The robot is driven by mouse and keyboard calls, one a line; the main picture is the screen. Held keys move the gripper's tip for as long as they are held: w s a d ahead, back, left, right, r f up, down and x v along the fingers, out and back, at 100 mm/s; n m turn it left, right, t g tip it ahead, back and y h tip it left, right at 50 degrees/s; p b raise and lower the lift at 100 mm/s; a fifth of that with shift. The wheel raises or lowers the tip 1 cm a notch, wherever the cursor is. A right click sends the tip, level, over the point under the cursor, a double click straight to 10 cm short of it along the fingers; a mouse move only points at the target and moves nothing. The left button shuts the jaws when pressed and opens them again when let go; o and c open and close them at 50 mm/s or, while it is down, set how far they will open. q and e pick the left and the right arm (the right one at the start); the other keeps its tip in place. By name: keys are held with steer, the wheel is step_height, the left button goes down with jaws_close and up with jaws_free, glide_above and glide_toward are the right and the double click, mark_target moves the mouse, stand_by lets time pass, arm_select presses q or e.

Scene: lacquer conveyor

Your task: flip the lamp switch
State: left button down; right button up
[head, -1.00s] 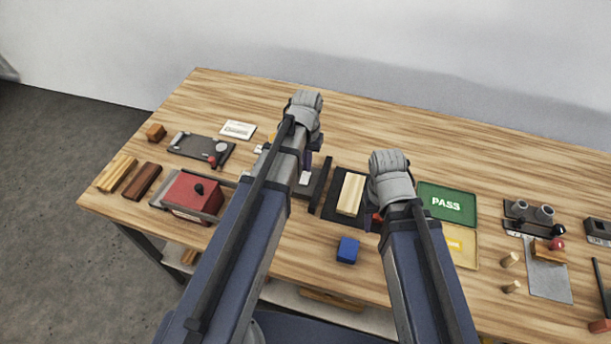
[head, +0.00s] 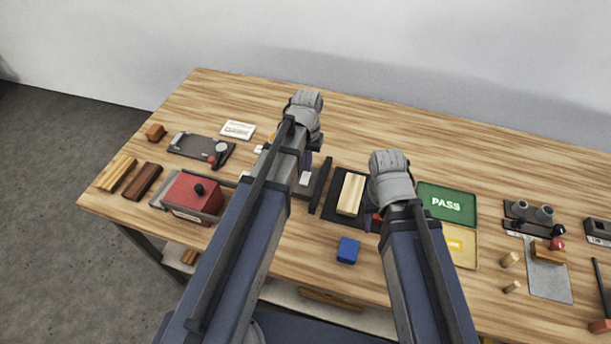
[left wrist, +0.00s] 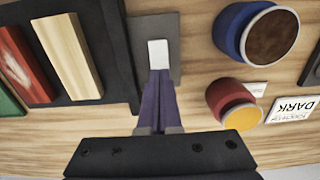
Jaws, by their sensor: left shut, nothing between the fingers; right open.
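The lamp switch shows in the left wrist view as a white key (left wrist: 158,52) on a dark grey plate (left wrist: 172,28). The white key also shows in the head view (head: 305,178), beside my left forearm. My left gripper (left wrist: 160,77) is shut and empty, its purple fingers pointing at the key. The tips are at the key's near edge; I cannot tell whether they touch it. My right gripper (head: 370,221) is open over the black tray's right side, mostly hidden by its own wrist. I cannot identify a lamp.
A black tray (left wrist: 118,45) with a pale wooden block (left wrist: 68,55) and a red block (left wrist: 20,60) lies beside the switch. A blue pot (left wrist: 228,30) and a red pot (left wrist: 220,95) stand on its other side. A blue cube (head: 348,250) lies in front.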

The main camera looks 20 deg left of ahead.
mark_target(308, 175)
arm_select(q)
steer(key=shift+f+b, duration=0.95)
arm_select(e)
steer(key=shift+f, duration=0.95)
arm_select(q)
steer(key=shift+r, duration=0.1)
arm_select(e)
steer(key=shift+r, duration=0.15)
arm_select(q)
step_height(308, 175, up, 7)
steer(key=p, duration=0.7)
arm_select(e)
step_height(308, 175, up, 7)
arm_select(q)
steer(key=shift+s+d, duration=0.3)
steer(key=s+d+m+y, duration=0.1)
steer(key=s+d+m, duration=0.2)
steer(key=s+d, duration=0.7)
steer(key=s, duration=0.3)
steer(key=shift+s, duration=0.35)
